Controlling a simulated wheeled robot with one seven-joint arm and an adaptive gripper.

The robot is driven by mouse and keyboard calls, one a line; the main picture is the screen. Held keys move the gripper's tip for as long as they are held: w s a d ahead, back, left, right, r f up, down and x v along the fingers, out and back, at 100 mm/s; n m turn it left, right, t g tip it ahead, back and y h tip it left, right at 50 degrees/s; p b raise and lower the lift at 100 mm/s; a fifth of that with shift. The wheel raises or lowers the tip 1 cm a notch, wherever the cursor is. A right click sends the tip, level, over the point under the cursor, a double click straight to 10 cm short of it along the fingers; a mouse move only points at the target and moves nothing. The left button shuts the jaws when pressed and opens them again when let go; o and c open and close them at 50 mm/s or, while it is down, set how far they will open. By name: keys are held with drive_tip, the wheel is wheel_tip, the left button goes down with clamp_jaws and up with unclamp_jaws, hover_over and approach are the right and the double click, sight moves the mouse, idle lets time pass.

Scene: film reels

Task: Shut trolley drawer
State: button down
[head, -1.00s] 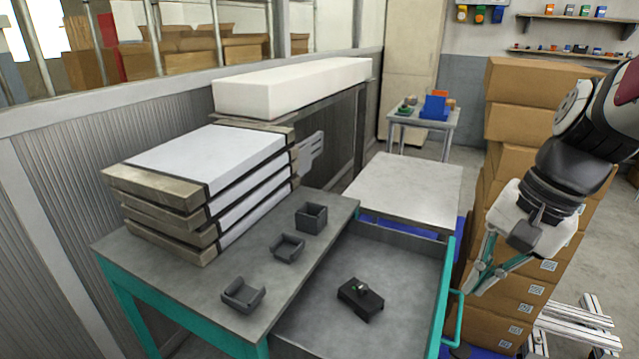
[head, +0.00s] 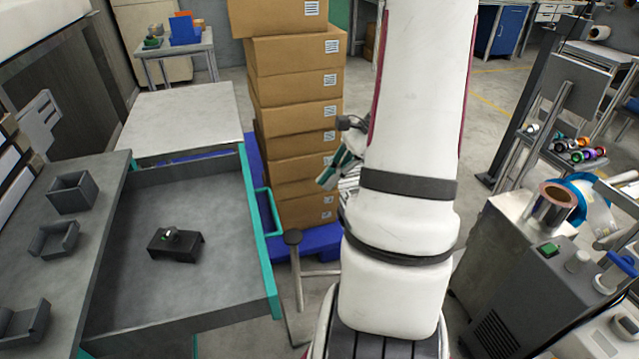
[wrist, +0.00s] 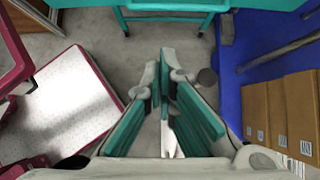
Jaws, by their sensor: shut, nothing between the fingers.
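The trolley drawer (head: 110,290) stands pulled out from the trolley (head: 75,225) on the left in the head view. Its teal front edge (head: 258,235) and handle (head: 268,210) face right. A small black block with a green spot (head: 175,243) lies in the drawer. In the wrist view, the teal handle (wrist: 170,17) crosses the top of the picture. My gripper (wrist: 163,75) is shut and empty, its fingers pointing toward the handle and apart from it. In the head view, my gripper (head: 338,170) is partly hidden by my arm, to the right of the handle.
A tall stack of cardboard boxes (head: 295,85) stands on a blue pallet (head: 315,240) behind the drawer's right side. A post with a round top (head: 293,240) stands near the handle. Dark grey bins (head: 72,192) sit on the trolley top. Machines (head: 530,270) stand at right.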

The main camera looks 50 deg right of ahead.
drive_tip(key=w+a+r+b+x, duration=0.1)
drive_tip(key=x, duration=1)
drive_tip(key=shift+a+r+b, duration=0.3)
drive_tip(key=shift+r+b, duration=0.05)
drive_tip(key=shift+b, duration=0.05)
drive_tip(key=shift+w, duration=0.1)
